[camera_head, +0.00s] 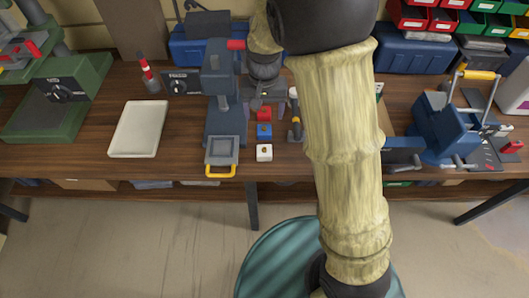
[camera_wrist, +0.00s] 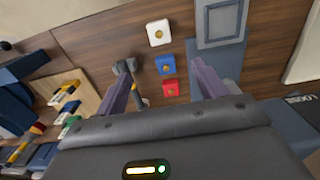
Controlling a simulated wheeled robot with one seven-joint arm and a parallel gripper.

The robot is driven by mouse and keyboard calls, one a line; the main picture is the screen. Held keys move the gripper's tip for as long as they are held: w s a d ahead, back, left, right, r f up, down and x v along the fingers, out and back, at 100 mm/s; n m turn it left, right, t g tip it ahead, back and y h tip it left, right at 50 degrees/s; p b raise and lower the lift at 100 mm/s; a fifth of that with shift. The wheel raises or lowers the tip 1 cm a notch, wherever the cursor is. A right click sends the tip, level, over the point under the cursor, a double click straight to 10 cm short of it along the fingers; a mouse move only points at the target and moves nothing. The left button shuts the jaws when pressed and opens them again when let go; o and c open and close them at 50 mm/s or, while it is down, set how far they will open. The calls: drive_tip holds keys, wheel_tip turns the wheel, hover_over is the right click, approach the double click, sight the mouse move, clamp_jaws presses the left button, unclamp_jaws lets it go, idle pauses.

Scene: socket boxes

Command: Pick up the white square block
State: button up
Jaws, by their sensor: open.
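The white square block (camera_head: 264,152) sits on the wooden table near its front edge, with a small round mark on top. In the wrist view the white block (camera_wrist: 159,32) lies beyond my fingertips, at the top centre. My gripper (camera_wrist: 163,72) is open and empty, its two purple fingers spread on either side of the row of blocks. A blue block (camera_wrist: 166,64) and a red block (camera_wrist: 170,88) show between the fingers. In the head view my gripper (camera_head: 271,98) hangs behind the red block, partly hidden by my arm.
A blue-grey machine with a grey plate (camera_head: 221,150) and yellow handle stands close left of the blocks. A hammer-like tool (camera_head: 296,124) lies to their right. A white tray (camera_head: 138,129) is farther left. A blue vise-like machine (camera_head: 445,125) stands at the right.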

hover_over(264, 149)
drive_tip(key=f, duration=0.8)
drive_tip(key=w+f+p, duration=0.1)
drive_tip(key=f, duration=0.3)
drive_tip(key=shift+f, duration=0.15)
drive_tip(key=shift+s+f, duration=0.2)
drive_tip(key=shift+f, duration=0.3)
drive_tip(key=f, duration=0.2)
drive_tip(key=f+p, duration=0.1)
drive_tip(key=f, duration=0.1)
drive_tip(key=shift+s+d+f, duration=0.1)
drive_tip(key=shift+s, duration=0.1)
drive_tip(key=shift+c, duration=0.4)
drive_tip(key=c, duration=1)
